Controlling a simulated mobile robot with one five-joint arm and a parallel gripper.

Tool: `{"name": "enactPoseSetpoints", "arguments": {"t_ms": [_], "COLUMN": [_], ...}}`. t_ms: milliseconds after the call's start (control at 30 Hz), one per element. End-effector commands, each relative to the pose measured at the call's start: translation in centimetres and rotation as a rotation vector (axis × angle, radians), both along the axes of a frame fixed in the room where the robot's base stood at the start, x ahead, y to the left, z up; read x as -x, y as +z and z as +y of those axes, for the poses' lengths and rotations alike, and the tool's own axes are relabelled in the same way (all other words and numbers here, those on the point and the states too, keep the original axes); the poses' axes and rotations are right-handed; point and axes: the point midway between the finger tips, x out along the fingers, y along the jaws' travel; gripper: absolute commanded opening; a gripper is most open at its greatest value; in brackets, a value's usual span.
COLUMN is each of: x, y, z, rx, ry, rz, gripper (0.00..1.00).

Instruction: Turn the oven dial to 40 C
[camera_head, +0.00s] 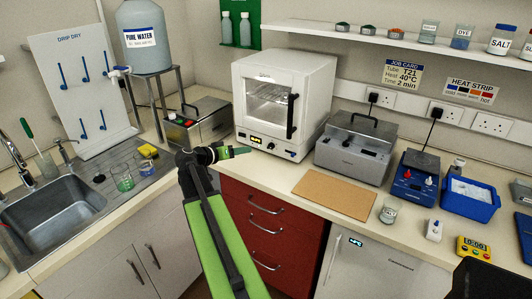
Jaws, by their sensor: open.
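The white oven (312,104) stands on the bench against the back wall, its glass door shut with a dark vertical handle. A small lit display (256,140) and a dial (271,146) sit on the panel below the door; the dial is too small to read. My gripper (238,151) is in front of the oven's lower left corner, to the left of the dial and apart from it in the picture. It is open and I see nothing in it. A job card (403,75) on the wall reads Heat 40°C.
A metal box with a handle (199,126) stands left of the oven, and a grey box-shaped device (355,150) stands close on its right. A brown board (335,194) lies on the bench to the front right. The counter just before the oven is clear.

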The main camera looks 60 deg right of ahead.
Motion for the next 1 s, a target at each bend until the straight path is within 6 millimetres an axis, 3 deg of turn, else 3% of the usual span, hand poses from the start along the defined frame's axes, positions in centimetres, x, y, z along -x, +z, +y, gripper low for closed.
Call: {"name": "enactPoseSetpoints", "arguments": {"t_ms": [400, 600, 800, 1000], "x": [2.0, 2.8, 3.2, 3.3], "y": [-3.9, -5.1, -5.5, -5.4], "z": [-9.6, -13.3, -14.8, -14.9], "rx": [-0.002, -0.003, -0.003, -0.003], "ry": [-0.003, -0.003, -0.001, -0.001], "rz": [0.002, 0.0, 0.002, 0.002], "gripper": [0.48, 0.48, 0.48, 0.48]}}
